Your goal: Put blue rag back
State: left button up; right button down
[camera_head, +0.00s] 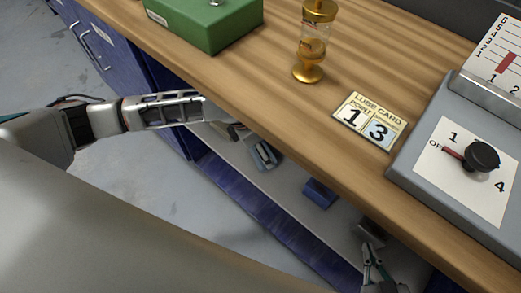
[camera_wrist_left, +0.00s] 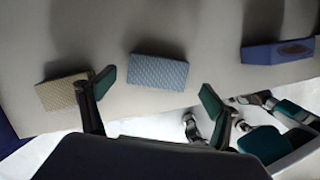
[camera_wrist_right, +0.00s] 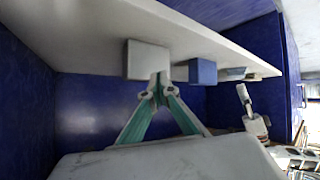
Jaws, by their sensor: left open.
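A plain dark blue block-like bundle (camera_head: 320,193) lies on the shelf under the worktop. In the left wrist view it is at the upper right, with a brown stain (camera_wrist_left: 290,50); it also shows in the right wrist view (camera_wrist_right: 202,71). A light blue textured folded cloth (camera_wrist_left: 158,71) lies ahead of my open, empty left gripper (camera_wrist_left: 157,90); it also shows in the head view (camera_head: 265,155). I cannot tell which is the rag meant. My right gripper (camera_wrist_right: 159,80) has its fingertips together at a pale grey block (camera_wrist_right: 147,59); contact is unclear.
A tan textured block (camera_wrist_left: 64,92) lies by the left finger. The shelf (camera_head: 285,185) sits beneath the wooden worktop (camera_head: 240,75), whose edge overhangs it.

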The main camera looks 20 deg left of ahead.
jog(key=shift+s+d+f+p, duration=0.35)
jog(key=shift+s+f+p, duration=0.25)
jog(key=shift+s, duration=0.1)
pick_arm(q)
jog(key=s+a, duration=0.8)
jog(key=s, duration=0.1)
pick_arm(e)
jog(key=shift+w+r, duration=0.1)
jog(key=shift+w, duration=0.05)
pick_arm(q)
jog(key=s+d+r+n+t+h, duration=0.1)
jog(key=s+d+n+t+h, duration=0.15)
jog(key=d+n, duration=0.7)
jog(key=s+d+r+n+t+h, duration=0.1)
jog(key=s+d+n+t+h, duration=0.15)
jog(key=d+n, duration=0.75)
pick_arm(e)
jog(key=shift+a, duration=0.1)
pick_arm(q)
jog(key=s+a+f+n+t+y, duration=0.1)
jog(key=s+a+n+y, duration=0.1)
jog(key=a+n, duration=0.5)
jog(key=s+a+f+n+t+y, duration=0.1)
jog(key=s+a+n, duration=0.3)
jog(key=n, duration=0.9)
jog(key=a+t+y, duration=0.1)
jog(key=a, duration=0.2)
jog(key=shift+s+a+y, duration=0.35)
jog(key=shift+s+y, duration=0.05)
